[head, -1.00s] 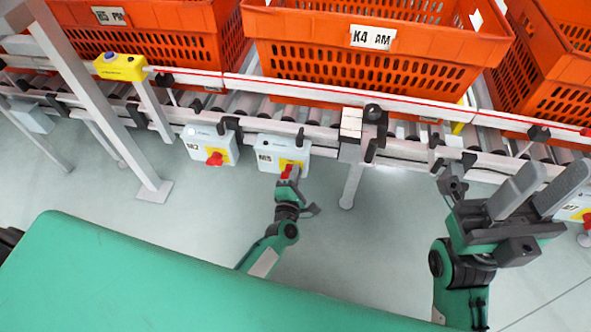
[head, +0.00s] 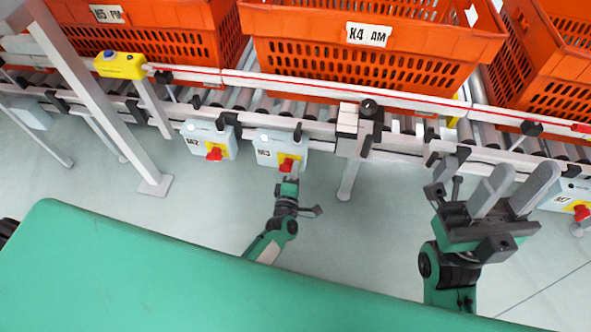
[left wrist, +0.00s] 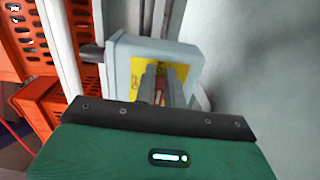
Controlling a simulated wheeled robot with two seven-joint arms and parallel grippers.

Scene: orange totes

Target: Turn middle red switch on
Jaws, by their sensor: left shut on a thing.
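The middle switch box, marked M3 (head: 268,152), hangs from the conveyor rail and has a red knob (head: 286,164) on a yellow plate. My left gripper (head: 289,181) reaches up to it from below. In the left wrist view its fingers (left wrist: 160,88) are closed around a bit of red in front of the yellow plate (left wrist: 144,72), and they hide most of the knob. The exact turn of the knob cannot be told. My right gripper (head: 516,192) is open and empty, out to the right, with its fingers apart.
Switch box M2 (head: 196,137) with a red knob is just left of M3, and box M7 (head: 565,196) is at the far right. Orange totes (head: 372,62) stand on the roller conveyor behind. A yellow button box (head: 119,65) and a grey post (head: 90,95) are at left.

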